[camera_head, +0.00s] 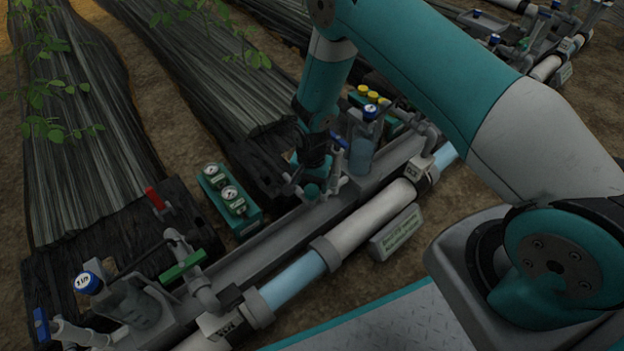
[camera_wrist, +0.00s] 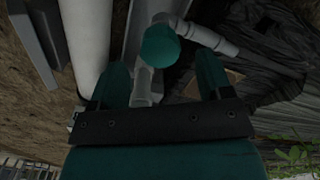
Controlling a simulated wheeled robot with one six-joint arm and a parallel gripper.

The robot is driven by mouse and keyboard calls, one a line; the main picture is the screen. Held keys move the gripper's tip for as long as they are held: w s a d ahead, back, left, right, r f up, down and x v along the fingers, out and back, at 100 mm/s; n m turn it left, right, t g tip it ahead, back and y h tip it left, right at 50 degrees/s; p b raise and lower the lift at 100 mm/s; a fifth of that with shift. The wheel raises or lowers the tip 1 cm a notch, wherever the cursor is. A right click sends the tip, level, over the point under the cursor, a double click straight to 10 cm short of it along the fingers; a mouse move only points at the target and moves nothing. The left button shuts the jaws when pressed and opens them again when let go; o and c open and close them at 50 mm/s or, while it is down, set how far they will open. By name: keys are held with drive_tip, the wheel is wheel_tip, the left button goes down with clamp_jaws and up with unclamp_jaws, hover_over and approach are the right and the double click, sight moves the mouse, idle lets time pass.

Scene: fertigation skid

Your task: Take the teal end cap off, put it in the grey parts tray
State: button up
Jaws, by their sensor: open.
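The teal end cap (camera_wrist: 160,46) sits on a grey pipe fitting in the wrist view. It also shows in the head view (camera_head: 312,190), low under my wrist and partly crowded by dark parts. My gripper (camera_wrist: 161,66) is open, with one teal finger to each side of the cap's line. The cap appears just beyond the fingertips, and no contact shows. My gripper (camera_head: 311,180) also points down over the pipework in the head view. I cannot pick out the grey parts tray with certainty; a grey tray-like shape (camera_head: 485,21) stands at the top right.
A long white and clear pipe (camera_head: 368,220) runs beside a grey channel (camera_head: 262,260). A green gauge box (camera_head: 230,200), a blue-capped bottle (camera_head: 363,145) and a red-handled valve (camera_head: 157,199) stand nearby. Black sheeting and soil lie to the left.

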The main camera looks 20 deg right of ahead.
sight(311, 189)
drive_tip(key=shift+f, duration=0.1)
drive_tip(key=shift+f+b, duration=1.4)
drive_tip(key=shift+f, duration=0.8)
drive_tip(key=c, duration=0.9)
drive_tip(key=n+p, duration=0.1)
drive_tip(key=n, duration=0.2)
drive_tip(key=shift+r+n, duration=0.15)
drive_tip(key=shift+n, duration=0.25)
drive_tip(key=n, duration=0.2)
drive_tip(key=shift+n, duration=0.3)
drive_tip(key=shift+p, duration=0.3)
